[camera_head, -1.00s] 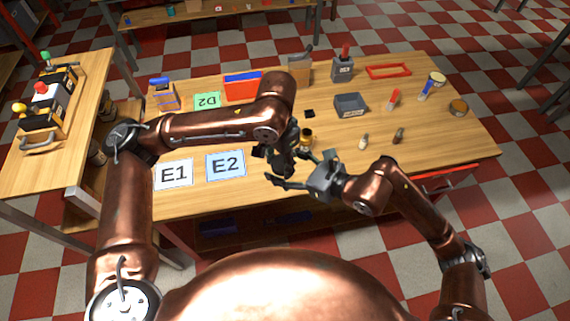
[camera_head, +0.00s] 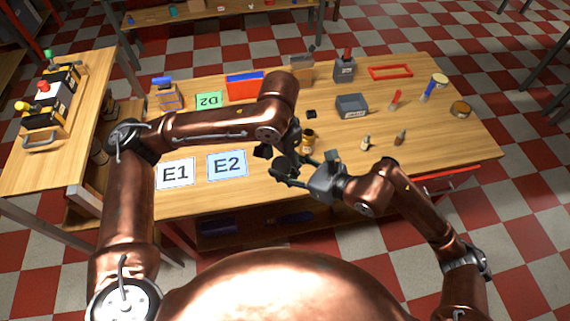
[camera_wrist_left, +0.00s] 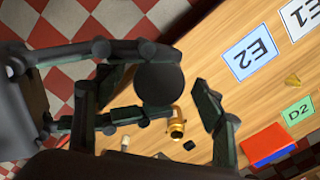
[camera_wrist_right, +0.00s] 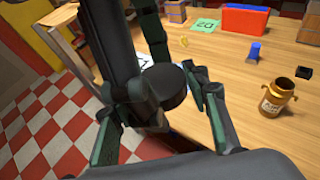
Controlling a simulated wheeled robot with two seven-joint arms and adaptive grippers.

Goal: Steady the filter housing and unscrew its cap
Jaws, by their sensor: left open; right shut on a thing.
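A dark, round part with a flat disc face (camera_wrist_left: 160,84) is held between the two grippers above the table; I take it for the filter housing, and cannot tell cap from body. It shows as a short dark cylinder in the right wrist view (camera_wrist_right: 160,86). My right gripper (camera_head: 284,176) is shut on it from the right. My left gripper (camera_head: 281,150) is open close by it, its fingers spread in the left wrist view (camera_wrist_left: 145,115). The arms and fingers hide much of the contact.
A labelled brass jar (camera_wrist_right: 272,100) stands on the table just behind the grippers. Cards E1 (camera_head: 175,173) and E2 (camera_head: 226,166) lie to the left. The table's front right is clear.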

